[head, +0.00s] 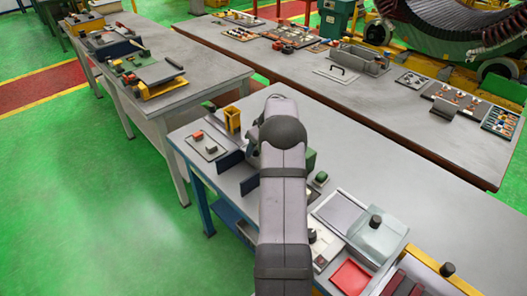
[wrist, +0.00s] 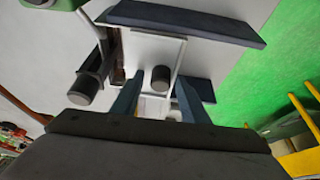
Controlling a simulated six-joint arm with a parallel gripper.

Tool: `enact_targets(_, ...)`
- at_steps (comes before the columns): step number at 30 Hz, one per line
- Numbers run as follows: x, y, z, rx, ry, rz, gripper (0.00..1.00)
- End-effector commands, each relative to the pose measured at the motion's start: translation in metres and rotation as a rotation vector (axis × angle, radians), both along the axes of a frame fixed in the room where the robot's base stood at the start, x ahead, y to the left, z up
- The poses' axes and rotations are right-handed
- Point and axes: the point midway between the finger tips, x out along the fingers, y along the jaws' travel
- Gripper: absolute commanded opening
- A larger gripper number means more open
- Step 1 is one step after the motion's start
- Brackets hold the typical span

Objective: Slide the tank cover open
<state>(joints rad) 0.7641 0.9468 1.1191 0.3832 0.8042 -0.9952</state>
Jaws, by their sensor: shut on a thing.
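My gripper (wrist: 157,88) shows in the wrist view, with a dark finger on each side of a pale tank cover (wrist: 150,48). A dark round knob (wrist: 160,78) on the cover shows between the fingertips. The gripper is shut on the cover, but the exact contact is hard to see. A long dark blue plate (wrist: 185,20) lies across the far side of the cover. A shorter blue plate (wrist: 203,90) is beside the right finger. In the head view my arm hides the gripper and most of this spot, near the blue plates (head: 230,161).
A tray with red and dark blocks (head: 206,146) and a yellow stand (head: 232,120) are near the arm's far end. A grey box with a black knob (head: 378,240) and a red tray (head: 350,277) are at the right. The long back table (head: 360,105) has clear room.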

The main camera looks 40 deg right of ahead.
Motion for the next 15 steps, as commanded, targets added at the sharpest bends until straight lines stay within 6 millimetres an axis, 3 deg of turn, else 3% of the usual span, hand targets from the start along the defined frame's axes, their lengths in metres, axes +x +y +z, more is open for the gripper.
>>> enact_targets(1, -0.005, 0.009, -0.014, 0.021, 0.022, 0.004, 0.28)
enact_targets(15, -0.005, 0.030, -0.014, 0.021, 0.022, 0.005, 0.28)
